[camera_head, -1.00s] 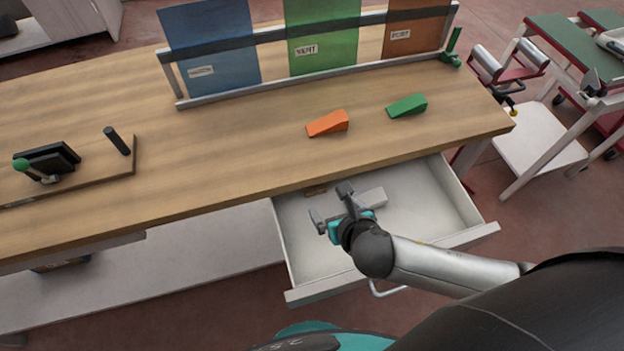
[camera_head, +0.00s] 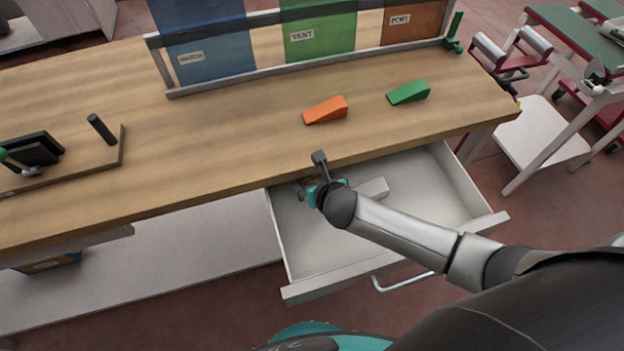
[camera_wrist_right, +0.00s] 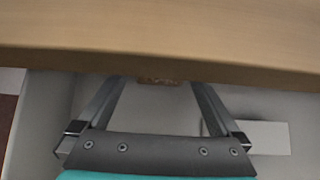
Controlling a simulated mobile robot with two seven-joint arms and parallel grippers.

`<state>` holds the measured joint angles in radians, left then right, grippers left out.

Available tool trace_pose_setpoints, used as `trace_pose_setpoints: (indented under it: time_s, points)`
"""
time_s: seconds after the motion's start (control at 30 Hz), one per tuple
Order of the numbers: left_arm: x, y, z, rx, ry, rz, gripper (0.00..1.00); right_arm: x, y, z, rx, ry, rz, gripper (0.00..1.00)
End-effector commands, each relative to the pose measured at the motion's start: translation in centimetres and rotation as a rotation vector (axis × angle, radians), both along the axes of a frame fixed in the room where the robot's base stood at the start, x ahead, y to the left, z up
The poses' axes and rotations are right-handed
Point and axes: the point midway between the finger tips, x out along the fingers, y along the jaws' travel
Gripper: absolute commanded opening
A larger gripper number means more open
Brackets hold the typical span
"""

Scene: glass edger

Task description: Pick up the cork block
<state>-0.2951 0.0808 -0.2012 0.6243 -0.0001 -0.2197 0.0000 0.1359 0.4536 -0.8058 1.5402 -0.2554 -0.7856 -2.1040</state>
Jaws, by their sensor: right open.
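The cork block (camera_head: 308,180) is a small brown piece inside the open drawer (camera_head: 440,205), close under the bench edge. My right gripper (camera_head: 311,175) is open over the back of the drawer and partly covers the block. In the right wrist view the cork block (camera_wrist_right: 158,81) shows as a thin speckled strip between the open fingers, near their tips. The bench top's edge hides part of it. I see no contact between fingers and block. My left gripper is not in view.
A pale block (camera_head: 374,188) lies in the drawer just right of my right gripper. The wooden bench top (camera_head: 220,140) overhangs the drawer's back. An orange wedge (camera_head: 325,110) and a green wedge (camera_head: 408,92) lie on it. The drawer's right part is clear.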

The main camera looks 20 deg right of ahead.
Motion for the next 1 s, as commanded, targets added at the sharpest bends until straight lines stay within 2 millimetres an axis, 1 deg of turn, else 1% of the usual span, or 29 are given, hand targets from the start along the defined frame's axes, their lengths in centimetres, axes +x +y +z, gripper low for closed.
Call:
trace_pose_setpoints:
  time_s: [0.03,0.27,0.3,0.9,0.97,1.0]
  points:
    - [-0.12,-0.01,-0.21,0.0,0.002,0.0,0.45,0.21,0.04,-0.25,0.001,-0.001,0.001,1.0]
    - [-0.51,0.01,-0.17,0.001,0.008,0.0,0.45,0.29,0.02,-0.22,0.001,-0.001,0.001,1.0]
    - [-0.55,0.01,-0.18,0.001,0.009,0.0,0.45,0.28,0.02,-0.21,0.001,-0.001,0.001,0.98]
    - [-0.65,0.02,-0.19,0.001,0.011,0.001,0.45,0.24,0.0,-0.24,0.0,0.0,0.0,0.3]
    - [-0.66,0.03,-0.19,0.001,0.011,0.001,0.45,0.24,-0.01,-0.24,0.0,0.0,0.0,0.23]
    - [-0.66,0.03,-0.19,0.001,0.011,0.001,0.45,0.24,0.0,-0.24,0.0,0.0,0.0,0.22]
